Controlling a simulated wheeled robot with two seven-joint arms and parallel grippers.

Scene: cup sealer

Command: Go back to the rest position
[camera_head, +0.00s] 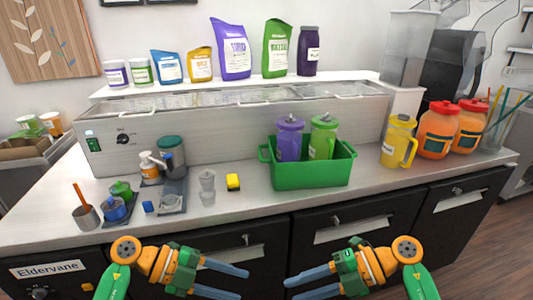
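My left gripper (244,283) comes in from the lower left, in front of the counter's dark drawers. Its two blue-grey fingers are spread apart with nothing between them. My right gripper (288,288) comes in from the lower right, also in front of the drawers. Its fingers are spread apart and empty. The two grippers face each other with a gap between them. Both are below the level of the countertop and touch nothing that I can see.
A green bin (307,174) holds a purple bottle (289,142) and a green one (323,140). A yellow pitcher (397,143) and orange jars stand right. The front counter edge is clear.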

